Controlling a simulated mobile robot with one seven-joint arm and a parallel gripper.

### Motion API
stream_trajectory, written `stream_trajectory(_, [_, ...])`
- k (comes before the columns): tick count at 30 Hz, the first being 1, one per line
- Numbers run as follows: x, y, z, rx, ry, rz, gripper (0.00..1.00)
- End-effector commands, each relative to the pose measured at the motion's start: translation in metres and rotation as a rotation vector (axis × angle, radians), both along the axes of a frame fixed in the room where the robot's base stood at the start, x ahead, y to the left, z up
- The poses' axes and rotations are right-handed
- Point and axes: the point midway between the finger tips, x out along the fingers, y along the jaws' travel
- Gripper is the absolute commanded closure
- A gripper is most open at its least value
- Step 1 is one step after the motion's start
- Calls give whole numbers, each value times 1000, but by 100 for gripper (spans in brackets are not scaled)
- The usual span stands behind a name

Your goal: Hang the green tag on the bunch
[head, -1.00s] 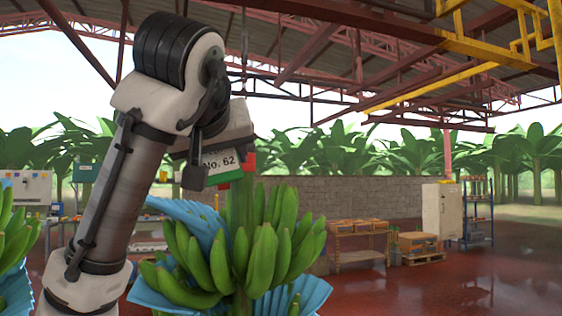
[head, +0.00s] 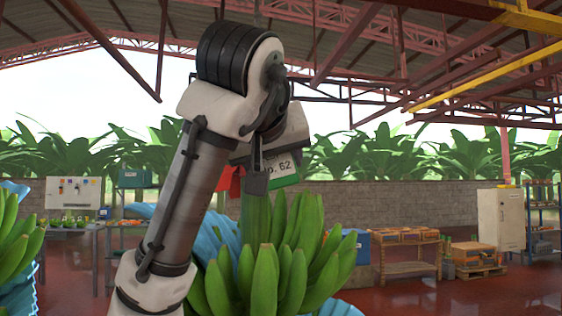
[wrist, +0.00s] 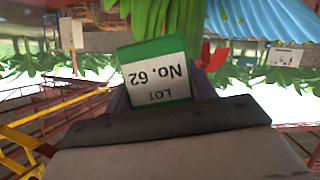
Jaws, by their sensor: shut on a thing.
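The green tag (head: 284,172), a white plate with green edges reading "No. 62", hangs at the front of my gripper (head: 262,168) in the head view. My gripper is shut on it. In the wrist view the tag (wrist: 157,76) appears upside down, with "LOT No. 62". The bunch of green bananas (head: 285,262) hangs just below the gripper in the head view; its upper fingers come close to the tag. In the wrist view the bunch (wrist: 165,17) is at the top edge, beyond the tag. The stem is mostly hidden behind the gripper, and contact between tag and bunch cannot be told.
A red piece (head: 230,181) shows left of the tag; what it is attached to is unclear. Blue sheeting (head: 208,238) wraps the bunch's left side. Another bunch (head: 15,240) hangs at far left. Wooden tables (head: 408,258) and a white cabinet (head: 500,220) stand well back right.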

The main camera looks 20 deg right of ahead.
Motion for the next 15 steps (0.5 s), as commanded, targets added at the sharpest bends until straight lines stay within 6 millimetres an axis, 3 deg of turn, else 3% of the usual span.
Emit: stream_trajectory(15, [31,-9,3,-2,3,-2,74])
